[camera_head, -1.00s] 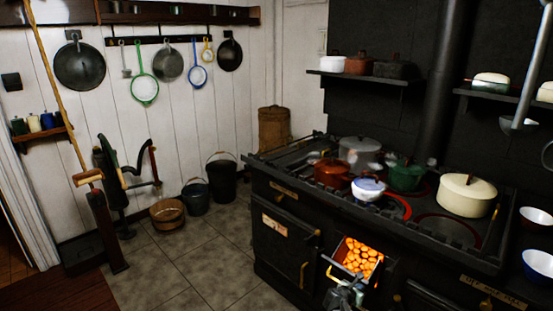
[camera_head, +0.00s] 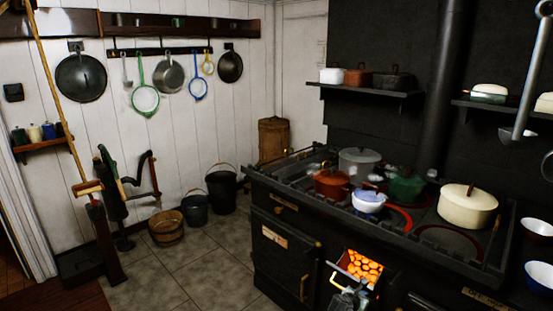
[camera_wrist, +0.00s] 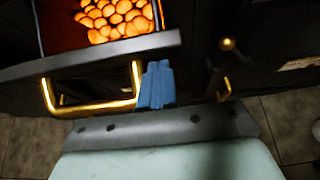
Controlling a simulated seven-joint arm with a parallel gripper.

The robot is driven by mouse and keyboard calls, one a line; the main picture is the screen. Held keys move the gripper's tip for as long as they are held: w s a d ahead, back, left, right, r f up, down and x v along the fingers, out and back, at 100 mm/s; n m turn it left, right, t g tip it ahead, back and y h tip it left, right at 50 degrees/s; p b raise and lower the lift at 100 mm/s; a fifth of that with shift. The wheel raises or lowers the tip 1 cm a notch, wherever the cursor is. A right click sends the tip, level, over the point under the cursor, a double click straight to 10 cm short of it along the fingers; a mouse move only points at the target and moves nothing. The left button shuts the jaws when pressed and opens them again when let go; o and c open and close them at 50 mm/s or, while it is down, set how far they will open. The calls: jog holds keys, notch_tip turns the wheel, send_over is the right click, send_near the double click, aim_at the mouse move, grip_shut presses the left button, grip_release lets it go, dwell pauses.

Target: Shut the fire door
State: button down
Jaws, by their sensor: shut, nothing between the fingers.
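The fire door (camera_wrist: 110,52) is on the front of the black range, tilted outward with its upper edge away from the opening. Glowing orange coals (camera_head: 364,266) show above it, and they also fill the top of the wrist view (camera_wrist: 112,18). A brass loop handle (camera_wrist: 95,106) sticks out from the door's outer face; it also shows in the head view (camera_head: 334,281). My gripper (camera_wrist: 157,84) is shut and empty, its blue fingertips just right of the handle and close to the door's face. Whether they touch the door is unclear.
The range top (camera_head: 305,165) carries several pots and a blue-white bowl (camera_head: 368,201). A closed oven door (camera_head: 285,255) is left of the fire opening. A brass knob (camera_wrist: 227,44) is right of my fingers. Buckets (camera_head: 222,188) stand by the wall; tiled floor is clear.

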aim_at(367, 289)
jog(key=shift+w+d+r, duration=0.85)
jog(key=shift+d, duration=0.05)
jog(key=shift+w+d, duration=0.1)
jog(key=shift+w+d+r, duration=0.35)
jog(key=shift+w+d, duration=0.35)
jog(key=shift+w+d+r, duration=0.35)
jog(key=shift+w+d, duration=0.35)
jog(key=shift+d, duration=0.1)
jog(key=shift+w+d+r, duration=0.1)
jog(key=shift+w+d, duration=0.7)
jog(key=shift+w, duration=0.15)
jog(key=shift+s+a, duration=1.35)
